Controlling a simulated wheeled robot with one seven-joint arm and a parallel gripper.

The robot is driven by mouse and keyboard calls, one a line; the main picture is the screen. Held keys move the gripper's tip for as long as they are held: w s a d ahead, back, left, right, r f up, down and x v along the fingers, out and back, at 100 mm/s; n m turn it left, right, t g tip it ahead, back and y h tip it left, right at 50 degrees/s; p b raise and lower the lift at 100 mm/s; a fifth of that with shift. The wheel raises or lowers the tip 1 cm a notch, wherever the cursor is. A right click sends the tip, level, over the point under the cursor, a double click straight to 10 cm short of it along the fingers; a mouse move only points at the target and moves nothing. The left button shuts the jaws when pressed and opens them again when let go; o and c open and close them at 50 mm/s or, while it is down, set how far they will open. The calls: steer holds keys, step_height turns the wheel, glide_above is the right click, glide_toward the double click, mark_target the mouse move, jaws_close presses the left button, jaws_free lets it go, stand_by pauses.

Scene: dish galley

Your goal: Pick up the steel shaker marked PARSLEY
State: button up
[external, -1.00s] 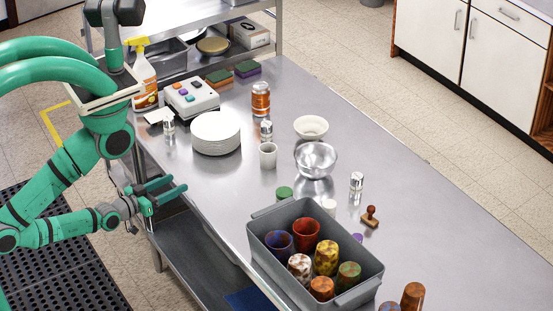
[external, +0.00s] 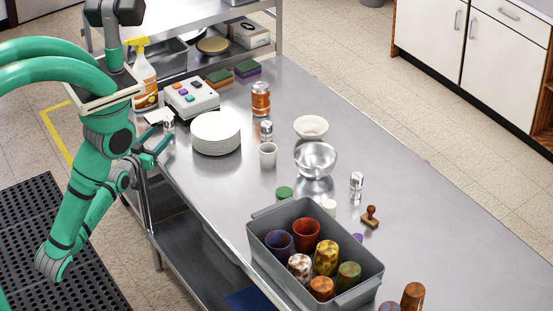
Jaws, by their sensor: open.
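Three small steel shakers stand upright on the steel table. One shaker (external: 168,125) is at the left edge near the stack of plates, another shaker (external: 266,132) is behind the white cup, and the third shaker (external: 357,184) is right of the metal bowl. Their markings are too small to read, so I cannot tell which is PARSLEY. My gripper (external: 161,138) is open and empty at the table's left edge, close to the left shaker in the picture. I cannot tell its exact height or distance from that shaker.
White plates (external: 216,146) are stacked just right of my gripper. A button box (external: 192,98) and a spray bottle (external: 145,85) stand behind. A white cup (external: 268,160), metal bowl (external: 316,172) and grey bin (external: 262,243) of cups stand further right.

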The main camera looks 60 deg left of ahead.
mark_target(166, 129)
steer(key=shift+x, duration=3.6)
steer(key=shift+d+f, duration=0.1)
steer(key=c, duration=1.2)
